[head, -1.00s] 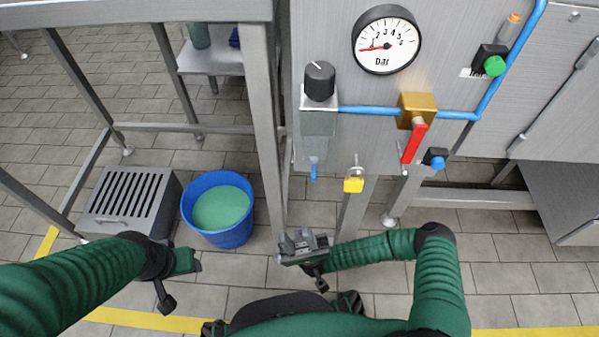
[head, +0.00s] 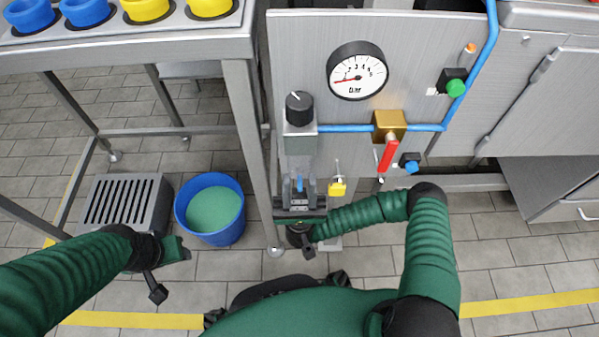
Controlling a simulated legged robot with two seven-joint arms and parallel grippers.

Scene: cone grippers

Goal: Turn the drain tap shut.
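The drain tap (head: 300,184) is a small blue piece at the bottom of the clear filter bowl (head: 299,160), under a regulator with a black knob (head: 299,108). My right gripper (head: 300,187) is below the bowl, pointing at the panel. Its two fingers are apart, one on each side of the blue tap in the picture. I cannot tell whether they touch it. My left gripper (head: 182,248) is low on the left, in front of the blue bucket and away from the tap; its finger gap does not show clearly.
A pressure gauge (head: 357,70), a brass valve with a red lever (head: 388,156), a yellow padlock (head: 337,188) and a green button (head: 456,88) are on or near the panel. A blue bucket (head: 226,238) of green liquid and a slotted metal box (head: 122,204) stand on the floor.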

